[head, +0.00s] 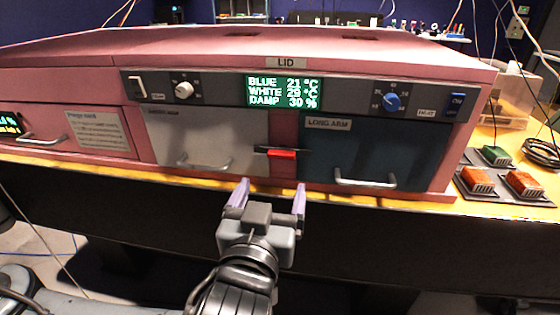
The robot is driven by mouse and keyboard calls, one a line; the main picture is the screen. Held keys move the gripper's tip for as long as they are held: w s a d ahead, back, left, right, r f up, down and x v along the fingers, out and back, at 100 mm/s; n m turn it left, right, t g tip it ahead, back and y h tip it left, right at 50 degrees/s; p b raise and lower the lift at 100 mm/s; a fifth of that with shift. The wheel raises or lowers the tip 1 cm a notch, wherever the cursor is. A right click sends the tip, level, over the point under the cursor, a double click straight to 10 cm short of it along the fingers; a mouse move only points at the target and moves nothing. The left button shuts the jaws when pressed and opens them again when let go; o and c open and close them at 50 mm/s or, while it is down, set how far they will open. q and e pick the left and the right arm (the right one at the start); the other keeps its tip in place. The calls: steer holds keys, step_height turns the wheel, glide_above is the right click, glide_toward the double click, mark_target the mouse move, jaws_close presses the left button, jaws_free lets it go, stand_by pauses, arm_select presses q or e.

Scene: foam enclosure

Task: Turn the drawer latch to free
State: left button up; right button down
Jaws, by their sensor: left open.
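The drawer latch (281,154) is a small red bar with a dark piece reaching left from it. It lies about level on the pink strip between the white drawer (222,137) and the dark teal drawer (375,150) labelled LONG ARM. Its dark end overlaps the right edge of the white drawer. Both drawers look closed. My left gripper (271,187) is open and empty, its two pale purple fingers spread and pointing at the pink front. In the picture it is just below the latch, apart from it. My right gripper is not in view.
Metal handles (366,181) stick out from the drawer fronts. Above is a grey panel with knobs and a lit display (283,91). A yellow table edge (330,197) runs below the pink box. Orange and green blocks (524,184) stand at the right.

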mark_target(280, 155)
arm_select(q)
steer(key=shift+w+d+p, duration=0.2)
steer(key=shift+w+p, duration=0.3)
steer(key=shift+w, duration=1.2)
steer(key=shift+w+d+p, duration=0.25)
steer(key=shift+w+p, duration=0.3)
steer(key=shift+w, duration=1.2)
steer(key=shift+w+d+p, duration=0.2)
steer(key=shift+w+p, duration=0.3)
steer(key=shift+w, duration=1.2)
steer(key=c, duration=1.1)
steer(key=shift+o, duration=0.2)
